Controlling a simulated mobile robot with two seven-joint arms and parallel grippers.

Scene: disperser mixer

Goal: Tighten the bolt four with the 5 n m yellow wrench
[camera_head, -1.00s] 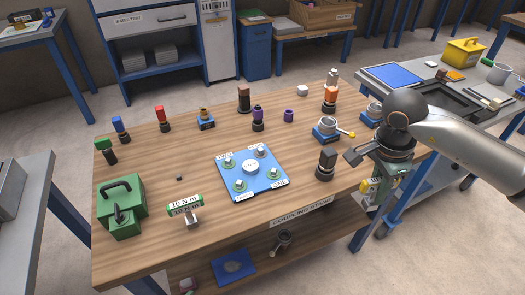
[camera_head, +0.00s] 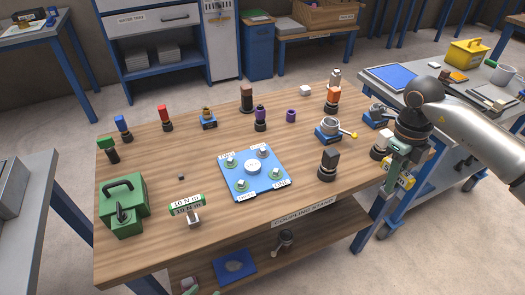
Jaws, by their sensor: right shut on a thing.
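My right gripper (camera_head: 399,158) is shut on the yellow wrench (camera_head: 405,176) at the right end of the wooden table. The wrench hangs below the gripper, with a pale label on its side. The blue plate (camera_head: 266,187) lies mid-table with a round white hub (camera_head: 252,167) and a bolt near each corner. The front-right bolt (camera_head: 275,172) is by the label ONE; the other labels, including that of bolt four, are too small to read surely. The right gripper is well to the right of the plate. My left gripper is not in view.
A green 10 N m wrench (camera_head: 187,208) stands at the front left, near a green case (camera_head: 122,205). A dark block on a round base (camera_head: 328,165) and a blue-based cup with a yellow-tipped handle (camera_head: 330,129) stand between plate and gripper. A grey cart (camera_head: 450,130) adjoins the right.

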